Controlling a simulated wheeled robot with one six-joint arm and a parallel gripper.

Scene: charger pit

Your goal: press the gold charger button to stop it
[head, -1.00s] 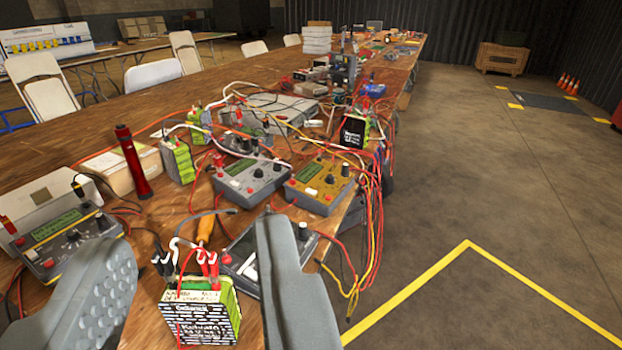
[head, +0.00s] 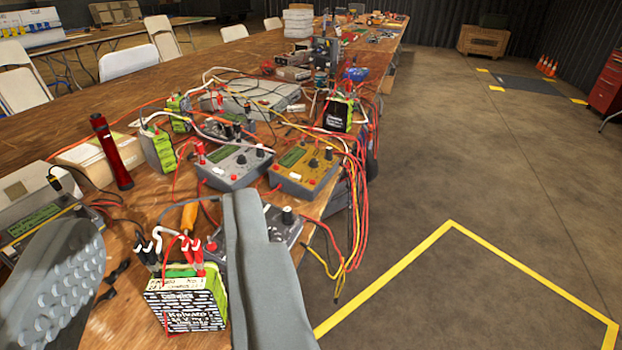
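The gold charger (head: 305,171) lies near the table's right edge, right of the middle of the picture. Its gold face carries a green screen, dark knobs, a small red part and a pale button (head: 295,176). Red and yellow wires run along its right side. My gripper (head: 162,222) is open, its two grey fingers wide apart in the foreground. The right finger is below and left of the gold charger and does not cover it. A green and black battery pack (head: 186,305) shows between the fingers; whether they touch it cannot be told.
A grey charger (head: 235,167) stands just left of the gold one. Another dark charger (head: 283,226) is partly hidden behind my right finger. A red torch (head: 111,152) stands at the left. Loose wires hang over the table edge.

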